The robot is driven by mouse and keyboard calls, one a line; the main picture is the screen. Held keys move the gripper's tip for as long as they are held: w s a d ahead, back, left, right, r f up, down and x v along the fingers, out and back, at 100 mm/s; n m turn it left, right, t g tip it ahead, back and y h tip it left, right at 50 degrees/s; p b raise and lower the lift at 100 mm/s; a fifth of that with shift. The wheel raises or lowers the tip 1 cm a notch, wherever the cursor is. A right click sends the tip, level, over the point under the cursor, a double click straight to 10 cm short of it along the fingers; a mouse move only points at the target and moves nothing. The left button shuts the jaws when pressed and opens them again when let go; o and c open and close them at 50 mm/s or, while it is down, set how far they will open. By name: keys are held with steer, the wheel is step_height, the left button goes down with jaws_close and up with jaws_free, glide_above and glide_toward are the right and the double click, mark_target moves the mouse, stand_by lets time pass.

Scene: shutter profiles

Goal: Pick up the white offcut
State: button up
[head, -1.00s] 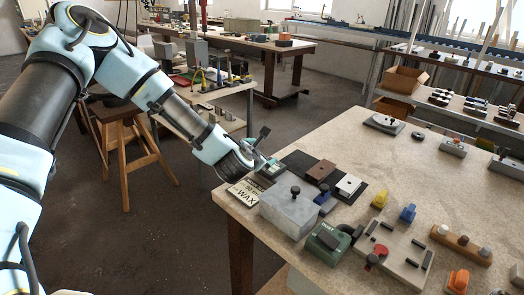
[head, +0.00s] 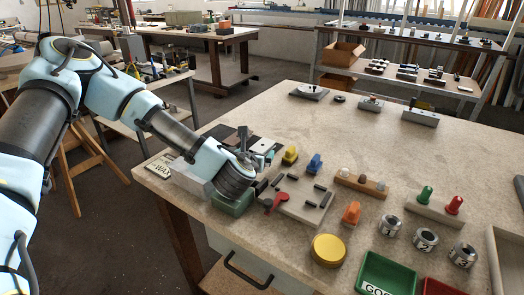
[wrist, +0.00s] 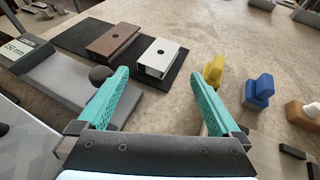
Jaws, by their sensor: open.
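The white offcut (wrist: 163,62) is a short white channel-shaped piece with a dark hole in its top. It lies on a black mat (wrist: 73,36), beside a brown offcut (wrist: 115,40). In the head view the white offcut (head: 263,146) shows just behind my gripper, partly covered. My gripper (wrist: 160,82) is open, with teal-lined fingers apart and nothing between them. In the wrist view the white offcut lies beyond the fingertips, roughly midway between them and apart from them. In the head view my wrist hides most of the fingers.
A grey box with a dark round knob (wrist: 100,73) stands close by the left finger. A yellow block (wrist: 213,68) and a blue block (wrist: 258,90) stand to the right. A grey board with black bars (head: 300,198) lies nearer.

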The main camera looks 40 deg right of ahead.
mark_target(263, 145)
steer(key=p+x, duration=0.3)
steer(key=x, duration=0.7)
steer(key=shift+r, duration=0.15)
steer(key=shift+w+d+f, duration=0.15)
steer(key=shift+d+f, duration=0.1)
